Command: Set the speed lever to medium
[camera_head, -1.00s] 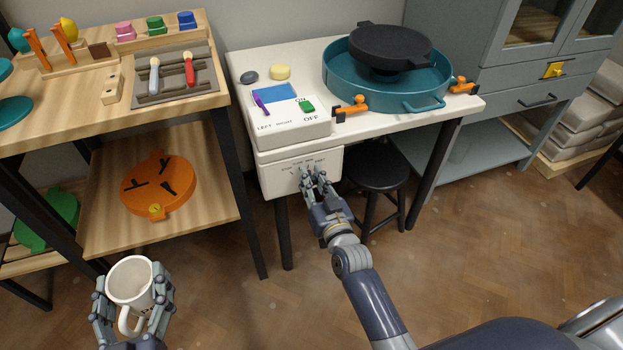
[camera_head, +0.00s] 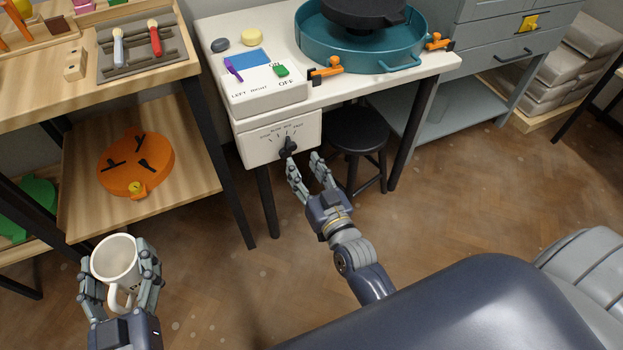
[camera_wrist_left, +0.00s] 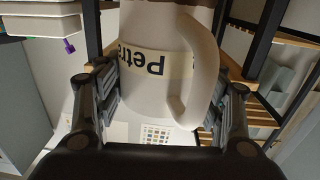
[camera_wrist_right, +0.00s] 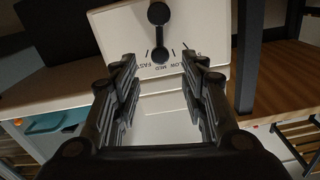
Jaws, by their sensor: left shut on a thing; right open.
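The speed lever (camera_head: 288,147) is a short black lever on the white front panel (camera_head: 255,148) under the control box. In the right wrist view the lever (camera_wrist_right: 159,38) spans the panel's lower part, its scale-side end beside the MED label, between FAST and LOW. My right gripper (camera_head: 305,163) is open and empty, just below and right of the lever, apart from it. In the right wrist view its fingers stand either side of the lever's line. My left gripper (camera_head: 117,266) is shut on a white mug (camera_head: 113,254), whose name label starts "Petr" in the left wrist view (camera_wrist_left: 153,62).
A white table (camera_head: 345,85) holds the control box (camera_head: 262,98), with purple and green switches, and a teal basin (camera_head: 410,50). A black stool (camera_head: 356,130) stands underneath. A wooden shelf unit (camera_head: 85,205) with an orange disc stands at left. The floor in front is clear.

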